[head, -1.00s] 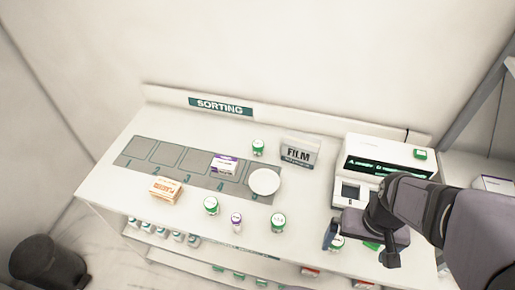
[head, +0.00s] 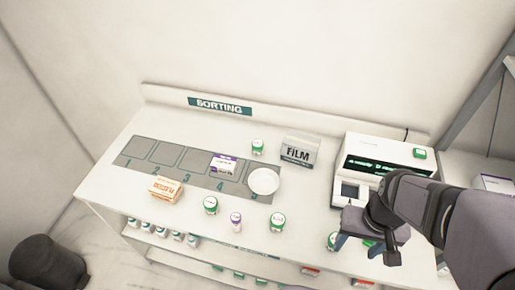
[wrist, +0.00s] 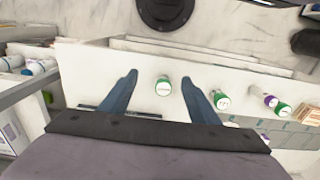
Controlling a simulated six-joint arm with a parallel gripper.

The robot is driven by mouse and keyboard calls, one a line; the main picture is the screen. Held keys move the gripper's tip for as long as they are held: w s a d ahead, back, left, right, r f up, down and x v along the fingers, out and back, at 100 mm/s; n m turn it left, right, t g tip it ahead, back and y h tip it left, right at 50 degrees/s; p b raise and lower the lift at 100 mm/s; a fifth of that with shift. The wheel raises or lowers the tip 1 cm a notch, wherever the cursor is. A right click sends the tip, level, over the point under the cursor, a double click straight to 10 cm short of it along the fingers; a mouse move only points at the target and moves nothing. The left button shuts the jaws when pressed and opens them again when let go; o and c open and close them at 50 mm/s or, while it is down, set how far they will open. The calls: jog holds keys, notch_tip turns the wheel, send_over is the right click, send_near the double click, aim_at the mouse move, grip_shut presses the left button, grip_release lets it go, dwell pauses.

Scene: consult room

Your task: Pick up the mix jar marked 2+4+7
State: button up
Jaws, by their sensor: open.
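Several white jars with green bands stand on the counter in the head view: one at the back (head: 257,147), one front left (head: 210,205), one front middle (head: 278,222) and one at the right (head: 333,241) by my gripper. Their markings are too small to read, so I cannot tell which is 2+4+7. My gripper (head: 357,246) is open and empty, over the counter's front right. In the wrist view, a green-and-white jar (wrist: 163,86) shows between the spread fingers of my gripper (wrist: 159,78). Another jar (wrist: 221,100) is just right of the right finger.
A purple-capped bottle (head: 236,222), an orange-and-white box (head: 165,189), a purple-and-white box (head: 223,163), a white dish (head: 264,181) and a FILM box (head: 299,150) stand on the counter. A white machine (head: 385,160) stands behind my gripper. Stocked shelves lie below the front edge.

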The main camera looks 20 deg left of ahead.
notch_tip(320, 180, up, 5)
jog(key=w+a+f+n+t+h+b, duration=0.25)
jog(key=w+n+b, duration=0.45)
jog(key=w+n, duration=0.4)
jog(key=r+n+t+b, duration=0.1)
jog(key=n+t+b, duration=1.2)
jog(key=n, duration=1)
send_over(255, 149)
jog(key=s+b, duration=0.2)
jog(key=s, duration=0.2)
jog(key=g, duration=0.2)
jog(key=shift+y, duration=0.25)
notch_tip(255, 149, down, 16)
jog(key=shift+s+a+r, duration=0.1)
jog(key=shift+r, duration=0.15)
jog(key=shift+f, duration=0.45)
jog(key=shift+a+p+x, duration=0.2)
jog(key=shift+p+x, duration=1.05)
jog(key=shift+x, duration=2.45)
jog(key=shift+f, duration=0.1)
